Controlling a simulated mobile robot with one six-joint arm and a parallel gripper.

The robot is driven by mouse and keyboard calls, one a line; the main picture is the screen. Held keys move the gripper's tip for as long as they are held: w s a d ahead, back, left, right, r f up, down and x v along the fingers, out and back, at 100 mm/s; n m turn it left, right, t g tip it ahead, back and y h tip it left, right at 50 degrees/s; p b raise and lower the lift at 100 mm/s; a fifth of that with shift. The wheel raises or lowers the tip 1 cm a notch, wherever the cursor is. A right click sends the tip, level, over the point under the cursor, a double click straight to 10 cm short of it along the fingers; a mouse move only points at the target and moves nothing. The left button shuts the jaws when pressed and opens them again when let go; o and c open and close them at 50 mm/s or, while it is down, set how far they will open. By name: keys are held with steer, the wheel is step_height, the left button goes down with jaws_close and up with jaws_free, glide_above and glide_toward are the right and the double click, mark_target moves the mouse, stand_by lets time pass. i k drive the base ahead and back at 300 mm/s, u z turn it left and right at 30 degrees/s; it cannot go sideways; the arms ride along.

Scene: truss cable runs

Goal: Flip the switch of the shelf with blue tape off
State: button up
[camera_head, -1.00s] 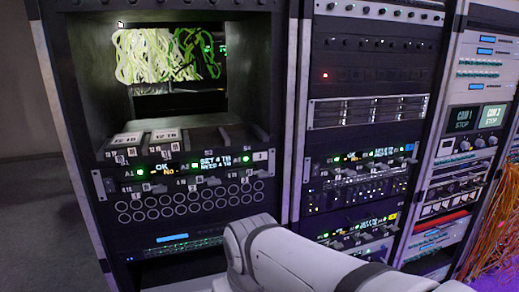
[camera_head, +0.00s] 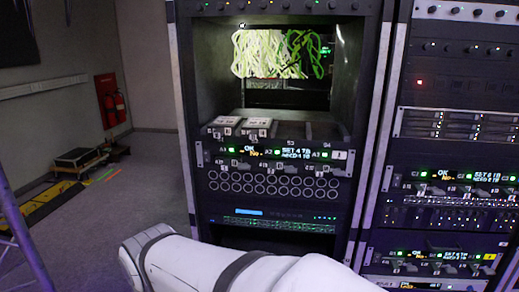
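A shelf panel (camera_head: 215,160) with green lights, small text displays and several small switches crosses the left rack below an open bay. A white tag (camera_head: 339,155) sits at its right end. A second switch panel (camera_head: 452,174) is in the right rack. A third panel (camera_head: 425,257) below it has a yellow tag (camera_head: 489,257). I cannot make out blue tape on any of these panels, and the switch positions are too small to read. My white arm crosses the bottom of the view; my gripper is not in view.
The open bay holds pale green cables (camera_head: 270,53) and two drives (camera_head: 257,128). A blue-lit strip (camera_head: 249,212) is lower on the left rack. At left are open floor (camera_head: 130,190), a fire extinguisher (camera_head: 119,106), a black case (camera_head: 77,158) and a yellow-black floor strip (camera_head: 40,205).

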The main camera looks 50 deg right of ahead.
mark_target(397, 177)
steer(key=u, duration=0.4)
steer(key=k, duration=1.7)
steer(key=z, duration=2.2)
steer(key=i, duration=1)
steer(key=z, duration=0.1)
steer(key=k, duration=0.6)
steer(key=u, duration=0.05)
